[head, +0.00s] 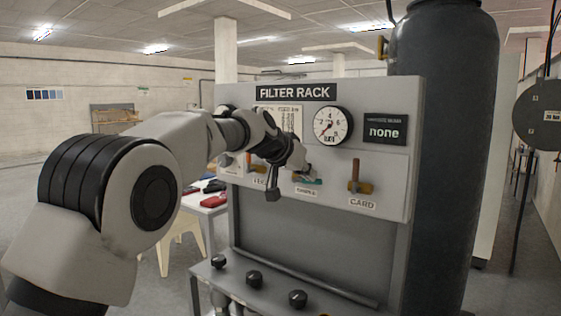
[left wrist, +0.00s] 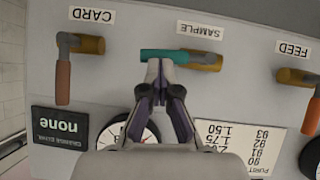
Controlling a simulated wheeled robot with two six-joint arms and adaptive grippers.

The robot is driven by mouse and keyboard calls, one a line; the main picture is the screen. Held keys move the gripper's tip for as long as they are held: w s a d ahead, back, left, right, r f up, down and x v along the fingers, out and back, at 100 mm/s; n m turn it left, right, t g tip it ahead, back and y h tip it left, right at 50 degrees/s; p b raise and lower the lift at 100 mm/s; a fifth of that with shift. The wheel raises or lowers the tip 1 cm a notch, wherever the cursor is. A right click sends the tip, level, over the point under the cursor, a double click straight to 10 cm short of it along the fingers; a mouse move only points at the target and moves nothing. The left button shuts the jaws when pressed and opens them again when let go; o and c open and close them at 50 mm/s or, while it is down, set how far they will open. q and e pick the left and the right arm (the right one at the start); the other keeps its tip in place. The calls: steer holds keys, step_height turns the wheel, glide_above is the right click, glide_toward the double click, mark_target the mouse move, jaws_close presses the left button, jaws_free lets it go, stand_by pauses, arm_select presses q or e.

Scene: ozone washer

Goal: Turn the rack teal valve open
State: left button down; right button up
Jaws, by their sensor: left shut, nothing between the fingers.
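The teal valve handle (head: 309,181) is in the middle of the filter rack's panel, above the SAMPLE label. It also shows in the left wrist view (left wrist: 162,55), which sees the panel upside down. The handle lies sideways, roughly level, out from its brass body (left wrist: 205,61). My left gripper (left wrist: 158,63) is shut and empty, its fingertips at the handle's long edge; they look in contact or nearly so. In the head view my left gripper (head: 302,168) partly hides this valve. My right gripper is not in view.
An orange-handled CARD valve (head: 355,176) and a FEED valve (left wrist: 292,76) flank the teal one. A pressure gauge (head: 332,125) sits above. Several black knobs (head: 254,277) are on the lower ledge. A large dark cylinder (head: 445,150) stands behind the rack (head: 400,210).

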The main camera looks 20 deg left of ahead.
arm_select(q)
steer(key=s+a+r+p, duration=0.1)
steer(key=s+a+r, duration=0.3)
steer(key=s+r, duration=0.55)
steer(key=a+f+p+x, duration=0.1)
steer(key=p+x, duration=0.3)
steer(key=x, duration=0.9)
steer(key=shift+f, duration=0.45)
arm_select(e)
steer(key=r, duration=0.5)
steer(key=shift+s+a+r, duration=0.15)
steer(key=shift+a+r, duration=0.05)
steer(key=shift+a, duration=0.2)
arm_select(q)
steer(key=shift+s, duration=0.1)
